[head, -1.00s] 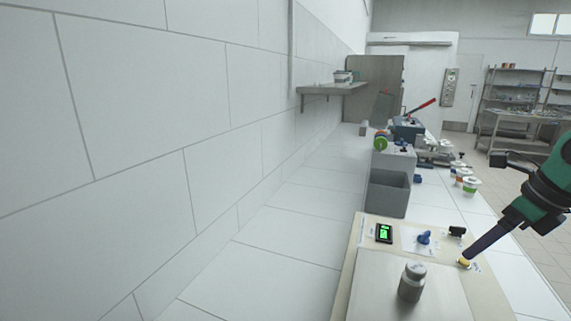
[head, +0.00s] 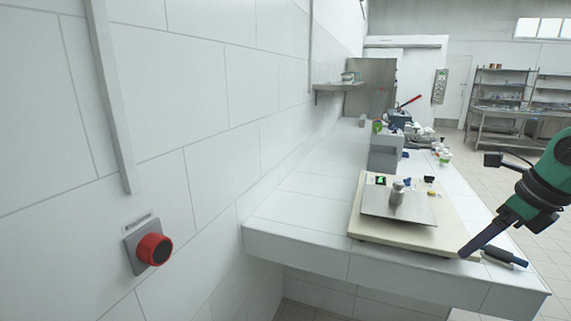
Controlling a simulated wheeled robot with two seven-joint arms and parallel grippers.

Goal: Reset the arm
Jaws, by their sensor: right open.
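My right arm, green and black, comes in from the right. Its gripper (head: 467,252) has dark blue fingers pointing down and left, over the front right corner of the cream board (head: 412,236) on the white counter. The fingers overlap in this view, so the gap between them is hidden; the gripper is open and nothing shows in it. I cannot tell whether the tips touch the board. My left gripper is not in view.
A scale (head: 375,208) with a grey metal weight (head: 397,193) sits on the board. A dark brush-like tool (head: 504,258) lies right of the fingers. A grey bin (head: 384,152) stands behind. The left counter is clear.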

